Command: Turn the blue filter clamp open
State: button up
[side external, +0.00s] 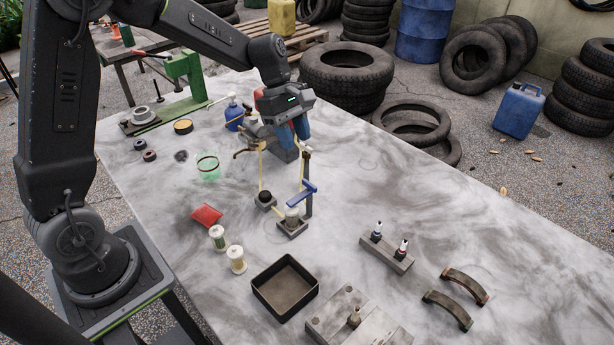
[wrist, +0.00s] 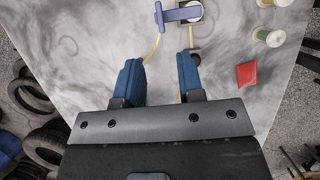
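The blue filter clamp (side external: 302,191) is a blue bar with a crosspiece at one end, mounted on a dark upright post. Beside it is a pale, round-topped filter (side external: 292,216) on a small grey base. In the wrist view the clamp (wrist: 179,14) lies at the top edge, beyond my fingertips, with the pale filter at its right end. My gripper (side external: 295,142) is above the table, behind and above the clamp in the side view. Its two blue fingers are apart with nothing visibly held between them (wrist: 160,58). It does not touch the clamp.
Yellow tubing (side external: 261,171) runs near a black-capped fitting (side external: 265,199) beside the clamp. A red packet (side external: 206,215), spools (side external: 236,260) and dark tray (side external: 285,287) lie nearer.

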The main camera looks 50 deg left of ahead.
aim_at(309, 183)
jog(key=x, duration=1)
jog(key=shift+f, duration=0.15)
grip_shut()
